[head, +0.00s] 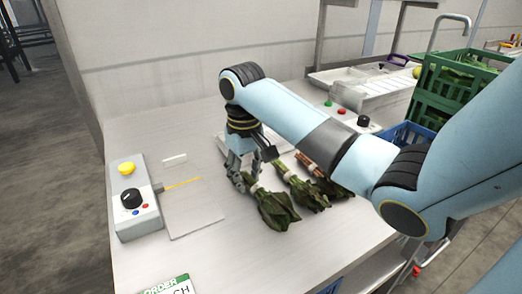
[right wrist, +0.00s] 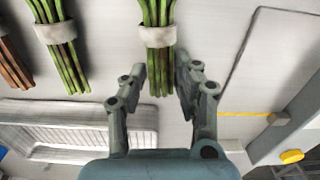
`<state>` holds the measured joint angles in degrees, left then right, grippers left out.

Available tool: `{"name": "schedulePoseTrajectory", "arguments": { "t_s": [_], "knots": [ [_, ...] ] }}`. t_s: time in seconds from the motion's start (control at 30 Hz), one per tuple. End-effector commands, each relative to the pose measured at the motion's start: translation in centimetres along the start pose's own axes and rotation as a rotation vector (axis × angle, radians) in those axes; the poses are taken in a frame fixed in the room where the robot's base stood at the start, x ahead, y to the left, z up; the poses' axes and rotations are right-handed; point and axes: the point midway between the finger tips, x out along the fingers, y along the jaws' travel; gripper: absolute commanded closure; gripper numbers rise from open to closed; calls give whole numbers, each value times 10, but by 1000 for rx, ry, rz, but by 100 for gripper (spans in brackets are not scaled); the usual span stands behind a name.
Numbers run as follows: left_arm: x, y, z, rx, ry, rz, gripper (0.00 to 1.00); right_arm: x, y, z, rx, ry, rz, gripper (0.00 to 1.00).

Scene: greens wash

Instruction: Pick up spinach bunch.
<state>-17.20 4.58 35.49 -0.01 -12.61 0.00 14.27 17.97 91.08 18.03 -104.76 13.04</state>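Three leafy bunches with white bands lie side by side on the table. The nearest bunch (head: 277,213) has dark green leaves and green stems; its banded stems also show in the right wrist view (right wrist: 157,38). A second green-stemmed bunch (head: 307,194) lies to its right, and a bunch with reddish-brown stems (head: 310,163) lies beyond. I cannot tell by label which is spinach. My right gripper (head: 243,184) is at the stem end of the nearest bunch. In the right wrist view its fingers (right wrist: 160,78) are apart, one on each side of the stems, with gaps visible. My left gripper is out of view.
A control box (head: 133,198) with a yellow button and a flat plate (head: 195,208) are on the left. A white sink tray (head: 375,92) and green crates (head: 450,88) stand at the back right. An order card (head: 170,286) is at the front edge.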

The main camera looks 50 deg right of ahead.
Motion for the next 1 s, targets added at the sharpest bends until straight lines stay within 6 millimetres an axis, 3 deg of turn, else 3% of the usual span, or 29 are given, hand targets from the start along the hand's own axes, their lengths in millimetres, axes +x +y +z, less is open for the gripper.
{"name": "schedulePoseTrajectory", "arguments": {
  "t_s": [0.03,0.2,0.57,0.83,1.0],
  "knots": [
    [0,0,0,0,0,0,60,0,0,0,0,0,0,80],
    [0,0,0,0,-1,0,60,0,0,0,0,0,0,100],
    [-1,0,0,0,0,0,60,-5,0,-1,0,2,0,100],
    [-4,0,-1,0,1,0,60,-43,0,-1,0,4,0,100],
    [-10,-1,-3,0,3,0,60,-65,33,25,1,2,10,100]
  ]
}}
